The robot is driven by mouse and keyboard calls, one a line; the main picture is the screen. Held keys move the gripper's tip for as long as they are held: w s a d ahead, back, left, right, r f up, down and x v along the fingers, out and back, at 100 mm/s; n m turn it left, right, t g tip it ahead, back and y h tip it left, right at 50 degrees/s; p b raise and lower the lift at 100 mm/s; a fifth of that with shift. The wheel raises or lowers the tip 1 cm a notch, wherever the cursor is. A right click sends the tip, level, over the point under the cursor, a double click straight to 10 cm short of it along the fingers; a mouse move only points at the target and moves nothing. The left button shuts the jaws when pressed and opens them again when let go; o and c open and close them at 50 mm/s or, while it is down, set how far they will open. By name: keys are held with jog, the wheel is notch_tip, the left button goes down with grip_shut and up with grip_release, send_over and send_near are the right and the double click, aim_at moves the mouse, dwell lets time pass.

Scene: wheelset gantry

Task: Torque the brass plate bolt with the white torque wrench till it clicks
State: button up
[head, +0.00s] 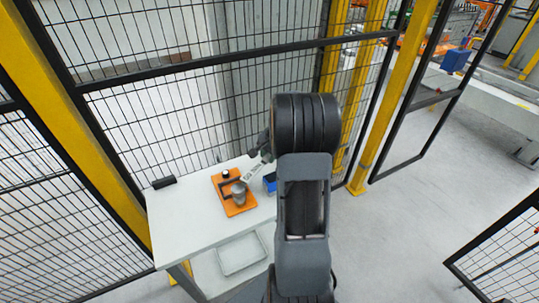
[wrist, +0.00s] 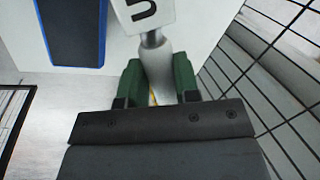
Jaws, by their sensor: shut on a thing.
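My gripper (wrist: 158,82) is shut on the pale handle of the white torque wrench (wrist: 157,58), between green finger pads. A white block with a dark mark sits at the handle's far end in the wrist view. In the head view my gripper (head: 264,152) is at the table's back right, partly hidden by my arm. The light wrench (head: 253,172) reaches from it toward an orange board (head: 233,207) with a grey metal cylinder (head: 239,194) on it. I cannot make out the brass plate bolt, or whether the wrench touches anything.
The white table (head: 180,215) carries a black block (head: 164,182) at its back left and a blue bin (head: 270,182) beside my arm. The bin also shows in the wrist view (wrist: 72,30). A pale tray (head: 242,254) is low in front. Mesh fencing (head: 150,125) stands close behind.

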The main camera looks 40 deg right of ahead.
jog(key=shift+f, duration=0.3)
jog(key=shift+f+b, duration=0.7)
jog(key=shift+f, duration=0.15)
jog(key=shift+s+d+m, duration=0.15)
jog(key=shift+s+m, duration=0.25)
jog(key=shift+s, duration=0.25)
jog(key=shift+s+d+m, duration=0.15)
jog(key=shift+s+m, duration=0.25)
jog(key=shift+s, duration=0.3)
jog(key=shift+s+d+m+h, duration=0.1)
jog(key=shift+s+m+h, duration=0.35)
jog(key=shift+s, duration=0.25)
jog(key=shift+w+n, duration=0.25)
jog(key=shift+w, duration=0.3)
